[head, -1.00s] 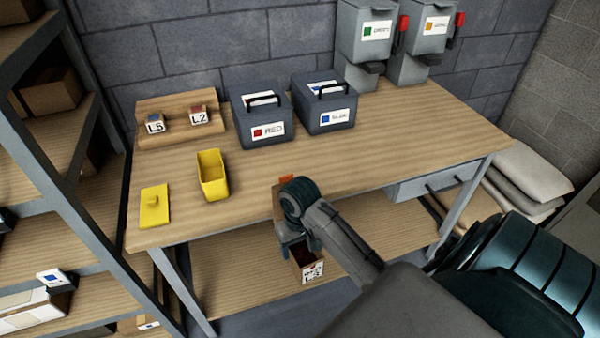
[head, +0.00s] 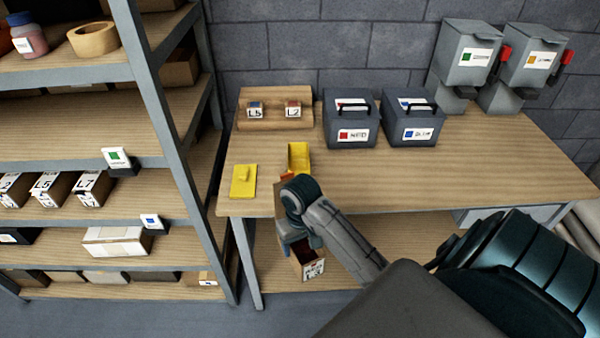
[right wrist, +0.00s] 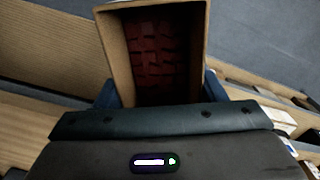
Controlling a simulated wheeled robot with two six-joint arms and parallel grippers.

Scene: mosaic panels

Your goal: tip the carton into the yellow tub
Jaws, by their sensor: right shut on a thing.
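The yellow tub (head: 299,156) stands open on the workbench, just beyond my right arm, which hides its lower front. The carton (head: 311,268) is a small brown open-topped box with a white label; I cannot read the label surely. My right gripper (head: 293,243) is shut on the carton and holds it in front of the bench's front edge, below the top and nearer to me than the tub. In the right wrist view the carton (right wrist: 115,55) shows dark red tiles inside. My left gripper is not in view.
The yellow lid (head: 243,182) lies left of the tub on the workbench (head: 480,170). Behind are a wooden stand (head: 275,120), a red-labelled box (head: 349,115) and a blue-labelled box (head: 412,117). Two grey dispensers (head: 470,55) stand at the back right. Shelving (head: 165,110) rises close on the left.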

